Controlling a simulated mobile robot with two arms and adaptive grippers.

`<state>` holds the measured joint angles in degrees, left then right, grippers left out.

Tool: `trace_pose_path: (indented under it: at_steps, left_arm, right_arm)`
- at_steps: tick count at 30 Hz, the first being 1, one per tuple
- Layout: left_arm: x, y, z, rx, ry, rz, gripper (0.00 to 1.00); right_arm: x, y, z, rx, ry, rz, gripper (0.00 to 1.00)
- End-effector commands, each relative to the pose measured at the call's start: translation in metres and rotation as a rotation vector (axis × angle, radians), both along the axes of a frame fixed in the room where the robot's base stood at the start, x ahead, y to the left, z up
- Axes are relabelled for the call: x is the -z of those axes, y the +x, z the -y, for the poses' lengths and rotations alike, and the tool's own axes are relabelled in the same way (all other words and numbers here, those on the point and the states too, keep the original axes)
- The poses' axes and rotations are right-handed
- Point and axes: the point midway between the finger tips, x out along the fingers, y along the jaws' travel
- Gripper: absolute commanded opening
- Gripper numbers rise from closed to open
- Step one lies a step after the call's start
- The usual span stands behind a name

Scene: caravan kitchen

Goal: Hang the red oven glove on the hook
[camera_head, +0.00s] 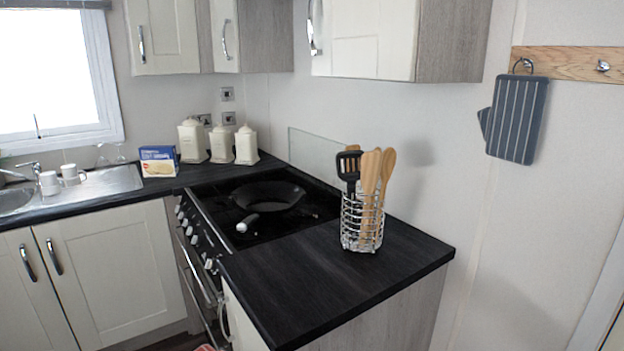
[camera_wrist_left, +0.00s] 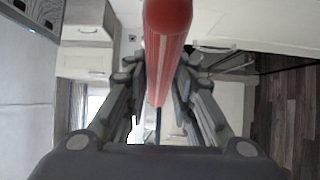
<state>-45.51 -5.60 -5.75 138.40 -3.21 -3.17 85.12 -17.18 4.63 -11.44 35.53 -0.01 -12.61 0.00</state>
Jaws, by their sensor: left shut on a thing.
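The red oven glove (camera_wrist_left: 168,35) shows in the left wrist view as a narrow red shape, seen edge-on, between the fingers of my left gripper (camera_wrist_left: 160,85). My left gripper is shut on it. A free metal hook (camera_head: 602,66) is on the right part of a wooden rail (camera_head: 565,62) on the wall in the head view. A second hook (camera_head: 523,64) on the rail holds a grey striped oven glove (camera_head: 516,118). Neither gripper shows in the head view, and my right gripper is in no view.
A dark worktop (camera_head: 330,285) with a wire utensil holder (camera_head: 362,222) juts out left of the rail. A pan (camera_head: 268,195) sits on the hob. A small red patch (camera_head: 205,347) shows at the bottom edge. The wall below the free hook is bare.

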Motion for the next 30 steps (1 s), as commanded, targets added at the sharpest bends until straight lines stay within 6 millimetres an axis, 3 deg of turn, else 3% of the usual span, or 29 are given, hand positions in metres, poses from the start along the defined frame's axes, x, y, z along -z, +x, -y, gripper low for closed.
trace_pose_path:
  at_steps: [6, 11, 20, 30]
  left_arm:
    - [0.003, -0.013, 0.001, 0.003, -0.001, 0.002, 0.0]
    - [0.002, -0.003, 0.006, 0.014, -0.008, 0.007, 0.0]
    - [-0.003, 0.062, 0.04, 0.088, -0.032, 0.011, 0.0]
    - [-0.029, 0.133, 0.082, 0.176, -0.017, 0.009, 0.0]
  right_arm:
    - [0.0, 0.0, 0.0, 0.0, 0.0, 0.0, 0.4]
    - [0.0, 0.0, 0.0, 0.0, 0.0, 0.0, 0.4]
    - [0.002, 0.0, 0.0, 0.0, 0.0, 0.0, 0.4]
    - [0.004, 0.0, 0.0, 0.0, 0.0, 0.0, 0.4]
